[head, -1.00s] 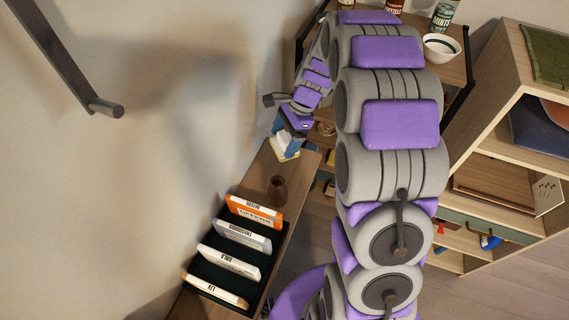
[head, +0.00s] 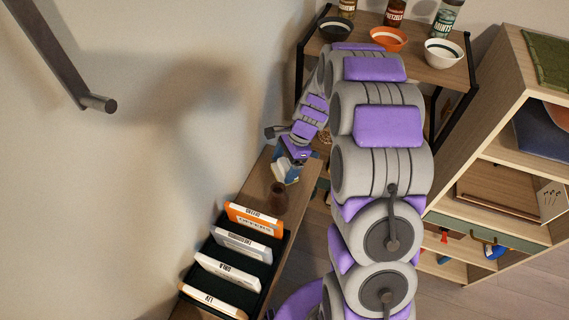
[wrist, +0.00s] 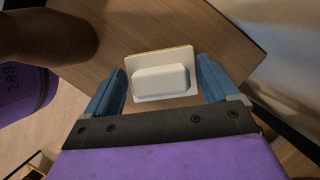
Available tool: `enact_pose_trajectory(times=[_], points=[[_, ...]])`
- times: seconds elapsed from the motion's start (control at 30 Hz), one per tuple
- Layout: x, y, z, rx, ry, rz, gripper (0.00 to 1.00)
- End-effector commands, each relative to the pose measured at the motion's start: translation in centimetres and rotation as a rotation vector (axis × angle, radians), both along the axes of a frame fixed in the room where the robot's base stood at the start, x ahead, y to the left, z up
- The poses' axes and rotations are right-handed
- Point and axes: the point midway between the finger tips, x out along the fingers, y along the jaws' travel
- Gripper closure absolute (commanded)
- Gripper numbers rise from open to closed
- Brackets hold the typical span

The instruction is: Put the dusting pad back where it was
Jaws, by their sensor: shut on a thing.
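The dusting pad (head: 280,173) is a white block on a thin white plate with a yellow edge. It is between the blue fingers of my gripper (head: 290,167), above the far end of a narrow wooden shelf (head: 259,181). In the wrist view the pad (wrist: 160,80) sits between the two fingertips of my gripper (wrist: 163,84), which is shut on it. The wooden surface (wrist: 190,35) shows behind it. I cannot tell whether the pad touches the shelf.
A small brown vase (head: 278,197) stands on the shelf close to the pad. A dark rack (head: 246,270) of upright labelled cases is nearer. The wall is on the left. A table with bowls (head: 388,39) and bottles is behind; a bookcase (head: 505,150) stands right.

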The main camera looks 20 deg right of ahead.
Motion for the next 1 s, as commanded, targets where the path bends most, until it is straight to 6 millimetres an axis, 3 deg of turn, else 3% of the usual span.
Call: enact_pose_trajectory(times=[0.17,0.57,0.77,1.0], points=[[0.0,0.0,0.0,0.000,0.000,0.000,0.00],[0.1,-0.3,0.8,0.000,-0.001,0.000,0.00],[0.4,-1.3,3.4,-0.002,-0.007,-0.003,0.00],[0.6,-3.2,8.0,-0.002,-0.005,-0.001,0.00]])
